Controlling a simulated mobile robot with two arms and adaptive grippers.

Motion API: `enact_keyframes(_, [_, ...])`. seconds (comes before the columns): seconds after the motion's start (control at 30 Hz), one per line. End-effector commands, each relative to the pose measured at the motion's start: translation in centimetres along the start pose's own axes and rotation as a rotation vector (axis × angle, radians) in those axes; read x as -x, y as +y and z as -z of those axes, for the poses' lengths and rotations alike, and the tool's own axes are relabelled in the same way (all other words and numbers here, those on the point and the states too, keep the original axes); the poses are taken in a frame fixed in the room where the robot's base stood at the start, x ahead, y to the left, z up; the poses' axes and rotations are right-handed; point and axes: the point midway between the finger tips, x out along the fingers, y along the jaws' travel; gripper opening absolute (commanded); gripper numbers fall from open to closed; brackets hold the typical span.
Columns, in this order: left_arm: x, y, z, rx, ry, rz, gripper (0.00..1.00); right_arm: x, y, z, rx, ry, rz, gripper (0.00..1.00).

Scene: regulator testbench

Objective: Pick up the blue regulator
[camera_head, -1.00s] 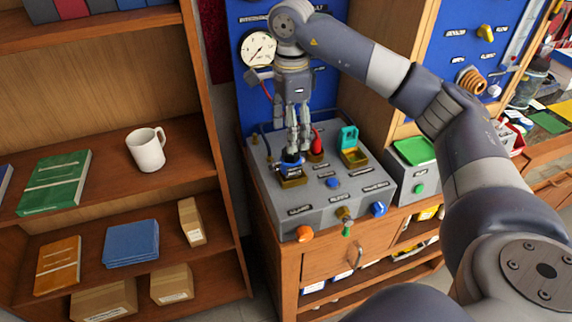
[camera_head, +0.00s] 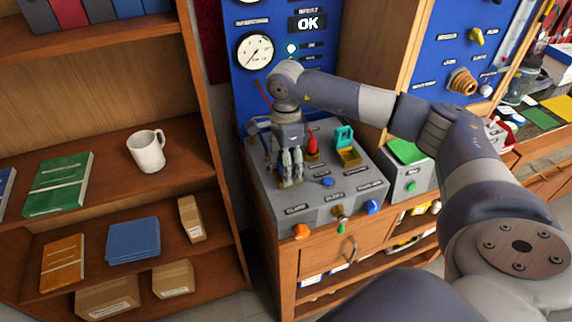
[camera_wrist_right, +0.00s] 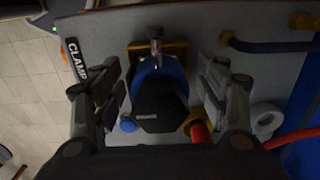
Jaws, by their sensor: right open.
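The blue regulator (camera_wrist_right: 160,103), with a black six-sided top and a metal fitting, sits at a brass-coloured holder in the right wrist view. In the head view my right gripper hides it. My right gripper (camera_head: 291,183) points down over the left part of the grey testbench (camera_head: 327,202). In the wrist view its fingers (camera_wrist_right: 161,90) are open, one on each side of the regulator, with a visible gap on both sides. My left gripper is not in view.
A blue panel with a gauge (camera_head: 255,51) and an OK display (camera_head: 307,24) rises behind. A shelf with a white mug (camera_head: 146,151) stands left.

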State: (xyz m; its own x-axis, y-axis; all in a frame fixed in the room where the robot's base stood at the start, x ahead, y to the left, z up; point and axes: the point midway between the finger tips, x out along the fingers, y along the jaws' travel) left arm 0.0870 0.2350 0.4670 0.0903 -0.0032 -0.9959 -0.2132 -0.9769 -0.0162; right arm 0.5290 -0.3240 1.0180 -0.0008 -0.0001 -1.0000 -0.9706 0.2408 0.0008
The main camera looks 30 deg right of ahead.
Motion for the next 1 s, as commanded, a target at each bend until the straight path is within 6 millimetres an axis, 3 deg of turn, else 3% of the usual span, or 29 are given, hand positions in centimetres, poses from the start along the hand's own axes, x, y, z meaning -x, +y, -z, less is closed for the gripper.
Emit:
enact_keyframes(0.07, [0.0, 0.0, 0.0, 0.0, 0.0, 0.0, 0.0, 0.0, 0.0, 0.0, 0.0, 0.0, 0.0, 0.63])
enact_keyframes(0.33, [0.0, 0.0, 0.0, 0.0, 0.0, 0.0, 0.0, 0.0, 0.0, 0.0, 0.0, 0.0, 0.0, 0.02])
enact_keyframes(0.73, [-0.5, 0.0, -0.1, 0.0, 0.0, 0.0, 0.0, 0.7, -0.1, -0.1, 0.0, -0.003, 0.005, 0.0])
enact_keyframes(0.97, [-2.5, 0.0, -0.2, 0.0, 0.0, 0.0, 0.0, 3.6, -0.2, -0.1, 0.0, -0.004, 0.01, 0.0])
enact_keyframes(1.0, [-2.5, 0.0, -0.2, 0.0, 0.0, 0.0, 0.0, 3.5, 0.7, 0.0, 0.002, -0.001, 0.003, 0.0])
